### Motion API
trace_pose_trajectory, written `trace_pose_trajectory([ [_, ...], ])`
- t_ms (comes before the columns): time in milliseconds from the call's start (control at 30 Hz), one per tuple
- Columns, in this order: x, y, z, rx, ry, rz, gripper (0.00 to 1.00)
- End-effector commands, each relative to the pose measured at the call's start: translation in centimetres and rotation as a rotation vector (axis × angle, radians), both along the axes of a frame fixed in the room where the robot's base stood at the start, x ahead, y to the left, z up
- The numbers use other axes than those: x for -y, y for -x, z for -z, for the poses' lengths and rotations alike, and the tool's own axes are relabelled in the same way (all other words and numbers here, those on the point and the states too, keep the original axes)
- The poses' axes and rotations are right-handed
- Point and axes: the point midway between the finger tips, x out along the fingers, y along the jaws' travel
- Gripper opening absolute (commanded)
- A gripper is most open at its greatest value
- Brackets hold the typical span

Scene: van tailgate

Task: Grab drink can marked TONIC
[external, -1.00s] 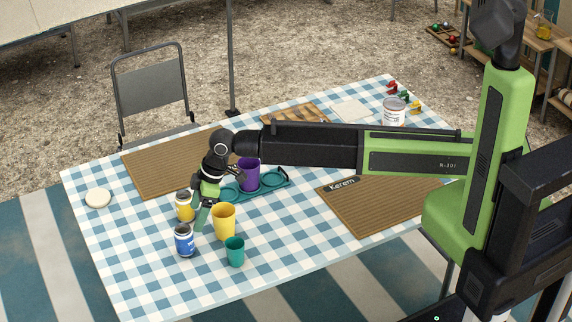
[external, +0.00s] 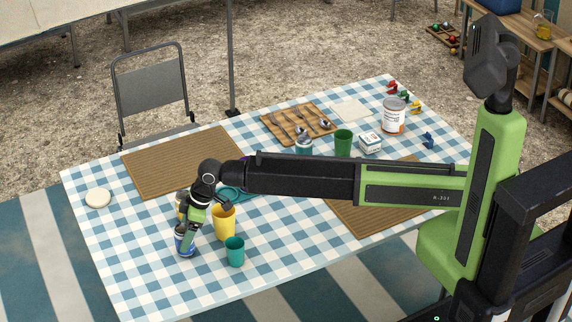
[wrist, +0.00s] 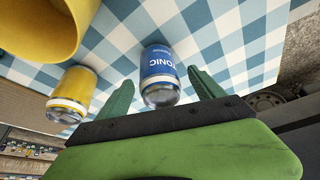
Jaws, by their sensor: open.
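The blue drink can (external: 182,249) stands on the checked tablecloth near the table's front left. In the wrist view the same blue can (wrist: 160,65) shows the word TONIC, upside down in the picture. My gripper (external: 187,236) is low over it and hides part of it in the external view. In the wrist view my gripper (wrist: 163,88) is open, with one green finger on each side of the can and a visible gap to it.
A yellow can (wrist: 72,90) stands close to the TONIC can, mostly hidden behind my arm in the external view. A yellow cup (external: 224,224) and a teal cup (external: 235,253) stand just right of it. The tablecloth left of the can is clear.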

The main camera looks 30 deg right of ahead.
Motion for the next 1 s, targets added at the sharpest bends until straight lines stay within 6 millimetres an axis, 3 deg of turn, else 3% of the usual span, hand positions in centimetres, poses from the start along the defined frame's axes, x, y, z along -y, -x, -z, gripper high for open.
trace_pose_trajectory([
  [167, -0.2, -0.1, 0.5, 0.000, 0.000, 0.000, 0.77],
  [433, -1.6, -0.8, 4.8, 0.000, 0.000, -0.001, 0.77],
  [700, -1.7, -0.8, 4.6, 0.000, 0.000, 0.000, 0.77],
  [1000, -1.7, -0.8, 4.6, 0.000, 0.000, 0.000, 0.38],
])
